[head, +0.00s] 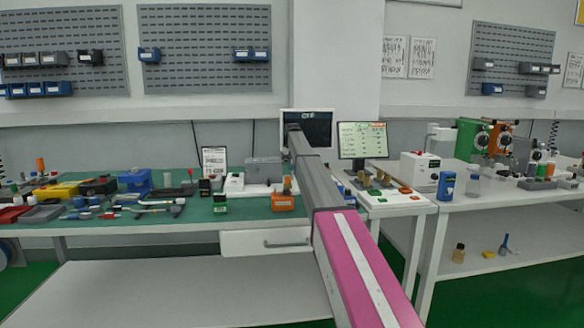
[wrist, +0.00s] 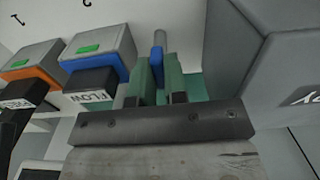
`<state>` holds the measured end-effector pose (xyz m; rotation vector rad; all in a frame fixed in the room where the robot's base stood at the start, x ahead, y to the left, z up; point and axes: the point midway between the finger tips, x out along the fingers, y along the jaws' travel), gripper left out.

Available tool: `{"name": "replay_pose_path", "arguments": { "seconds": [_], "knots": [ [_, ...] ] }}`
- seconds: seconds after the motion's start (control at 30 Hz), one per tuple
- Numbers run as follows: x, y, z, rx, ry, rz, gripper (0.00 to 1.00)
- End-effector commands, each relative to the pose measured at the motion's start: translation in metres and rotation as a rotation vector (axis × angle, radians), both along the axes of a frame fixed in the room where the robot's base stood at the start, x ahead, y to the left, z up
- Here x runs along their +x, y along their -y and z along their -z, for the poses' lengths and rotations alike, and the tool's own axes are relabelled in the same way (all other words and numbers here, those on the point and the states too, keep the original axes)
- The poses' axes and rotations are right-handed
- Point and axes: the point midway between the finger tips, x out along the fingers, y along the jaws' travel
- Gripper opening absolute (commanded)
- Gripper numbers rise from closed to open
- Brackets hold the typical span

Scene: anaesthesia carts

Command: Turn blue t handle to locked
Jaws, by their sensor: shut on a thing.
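In the wrist view my gripper (wrist: 159,67) has two green fingers, closed on a narrow blue T handle (wrist: 158,50) that stands between them. The handle has a grey upper part and a blue lower part. Only its top end shows; the rest is hidden by the fingers, so I cannot tell its turn angle or any locked mark. In the head view my arm reaches forward over the workbench and hides the handle and gripper.
A large grey body (wrist: 275,60) stands close at right. The green bench (head: 130,225) holds tools and bins.

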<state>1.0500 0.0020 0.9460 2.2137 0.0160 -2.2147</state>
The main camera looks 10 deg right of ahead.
Motion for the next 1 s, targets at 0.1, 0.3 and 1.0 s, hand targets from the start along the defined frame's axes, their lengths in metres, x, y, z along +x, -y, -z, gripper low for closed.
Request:
{"name": "replay_pose_path", "arguments": {
  "seconds": [0.1, 0.3, 1.0],
  "knots": [
    [0.001, 0.0, -0.001, 0.0, 0.001, -0.003, 0.0],
    [0.001, 0.0, -0.001, 0.0, 0.001, -0.003, 0.19],
    [0.001, 0.0, -0.029, 0.0, 0.001, -0.001, 0.38]
  ]
}}
